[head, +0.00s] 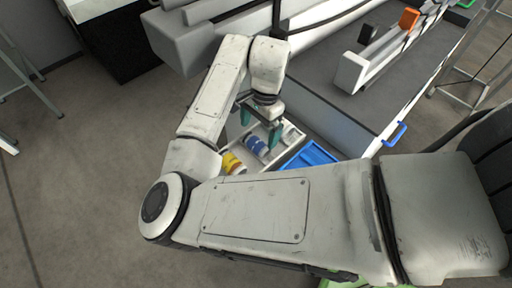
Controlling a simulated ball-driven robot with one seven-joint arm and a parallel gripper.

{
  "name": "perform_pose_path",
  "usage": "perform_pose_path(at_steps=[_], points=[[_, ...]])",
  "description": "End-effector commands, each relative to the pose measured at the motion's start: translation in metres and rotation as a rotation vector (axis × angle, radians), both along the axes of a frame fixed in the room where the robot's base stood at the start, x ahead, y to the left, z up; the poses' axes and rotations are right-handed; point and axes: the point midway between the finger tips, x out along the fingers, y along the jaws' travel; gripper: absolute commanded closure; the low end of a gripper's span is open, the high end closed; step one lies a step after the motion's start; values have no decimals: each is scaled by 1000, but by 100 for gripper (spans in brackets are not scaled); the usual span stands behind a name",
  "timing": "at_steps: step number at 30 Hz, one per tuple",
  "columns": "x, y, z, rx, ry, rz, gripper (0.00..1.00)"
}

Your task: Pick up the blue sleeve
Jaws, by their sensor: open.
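The blue sleeve (256,146), blue with pale bands, lies in a white tray (277,157) near the middle of the head view. A yellow sleeve (232,163) lies beside it, nearer my arm, partly hidden by the arm. My gripper (260,129), with teal fingers, is open and points down over the tray. In the picture its fingers are just above the blue sleeve. I cannot tell the height gap or whether they touch it. Nothing shows held between the fingers.
A blue tray (309,154) stands right of the white tray. The grey machine bed (345,85) rises behind, with a white rail, an orange block (409,18) and a blue handle (395,134). Open floor (90,150) lies to the left.

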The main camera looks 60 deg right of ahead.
Motion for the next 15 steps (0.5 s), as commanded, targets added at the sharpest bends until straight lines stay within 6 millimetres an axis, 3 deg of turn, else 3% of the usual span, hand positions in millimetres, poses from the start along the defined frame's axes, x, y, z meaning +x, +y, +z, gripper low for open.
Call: perform_pose_path(at_steps=[7, 15], points=[[1, 2, -13, 0, 0, 0, 0], [2, 7, -44, 1, -1, 0, 0]])
